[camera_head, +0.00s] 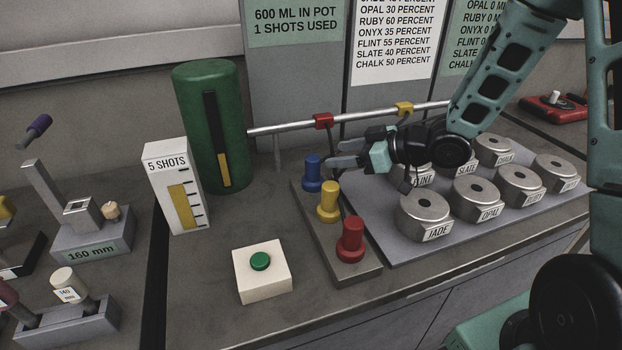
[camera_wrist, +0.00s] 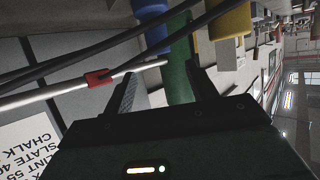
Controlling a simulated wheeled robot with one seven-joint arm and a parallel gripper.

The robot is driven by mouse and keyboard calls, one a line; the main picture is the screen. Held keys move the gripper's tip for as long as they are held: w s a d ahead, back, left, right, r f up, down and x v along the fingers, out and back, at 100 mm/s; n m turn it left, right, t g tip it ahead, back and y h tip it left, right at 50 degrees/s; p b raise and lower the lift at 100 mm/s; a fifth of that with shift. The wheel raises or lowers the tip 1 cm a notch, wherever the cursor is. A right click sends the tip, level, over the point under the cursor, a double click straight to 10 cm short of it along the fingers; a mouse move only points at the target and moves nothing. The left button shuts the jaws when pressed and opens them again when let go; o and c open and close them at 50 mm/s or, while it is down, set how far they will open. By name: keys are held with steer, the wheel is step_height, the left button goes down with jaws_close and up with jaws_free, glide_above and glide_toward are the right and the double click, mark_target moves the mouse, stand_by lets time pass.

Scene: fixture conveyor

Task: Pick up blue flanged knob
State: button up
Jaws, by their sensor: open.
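The blue flanged knob (camera_head: 312,174) stands upright at the far end of a grey strip (camera_head: 345,267), in line with a yellow flanged knob (camera_head: 328,203) and a red flanged knob (camera_head: 350,240). My gripper (camera_head: 332,153) is open and empty, just right of the blue knob's top and about level with it in the head view. Its fingers point left. In the wrist view the blue knob (camera_wrist: 151,22) is at the top edge, beyond the gap between the fingertips (camera_wrist: 163,74). The yellow knob (camera_wrist: 229,20) shows to its right.
A metal rail with a red clip (camera_head: 323,121) and a yellow clip (camera_head: 404,108) runs behind my gripper. A green cylinder (camera_head: 191,135) stands to the left. Labelled metal weights such as JADE (camera_head: 424,208) fill the plate at right. A green button box (camera_head: 262,278) stands in front.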

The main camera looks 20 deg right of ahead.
mark_target(315, 158)
steer(key=x, duration=0.8)
steer(key=shift+f+p, duration=0.2)
steer(key=shift+p, duration=0.1)
jaws_close()
